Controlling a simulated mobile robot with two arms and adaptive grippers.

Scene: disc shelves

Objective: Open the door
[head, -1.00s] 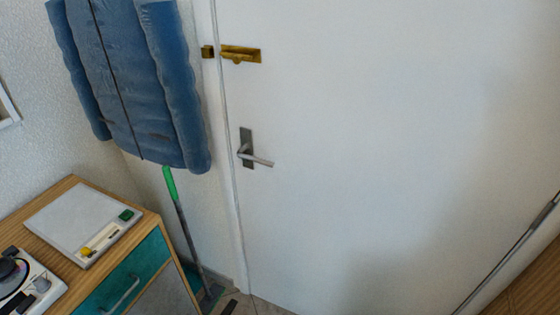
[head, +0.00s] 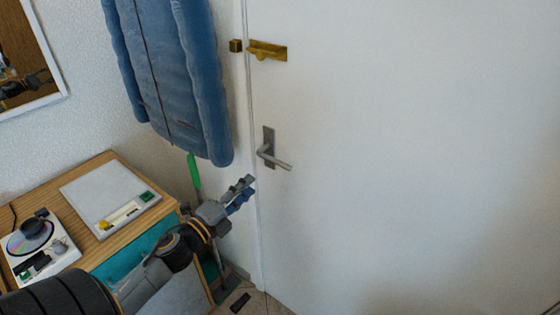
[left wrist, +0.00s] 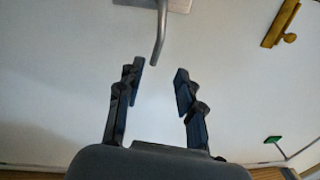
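The white door (head: 400,150) fills the middle and right of the head view and is shut in its frame. Its grey lever handle (head: 274,154) sits on a dark plate near the left edge. A brass latch (head: 267,51) is fixed higher up. My left gripper (head: 246,187) is just below and left of the handle, apart from it. In the left wrist view the gripper (left wrist: 158,82) has its fingers spread with nothing between them, and the handle (left wrist: 160,35) shows just beyond the fingertips. My right gripper is not in view.
A blue jacket (head: 170,80) hangs left of the door. A wooden cabinet (head: 100,167) with a teal drawer, bearing a white device (head: 110,198) and a disc player (head: 35,245), stands at the left. A green-handled pole (head: 194,172) leans behind my arm.

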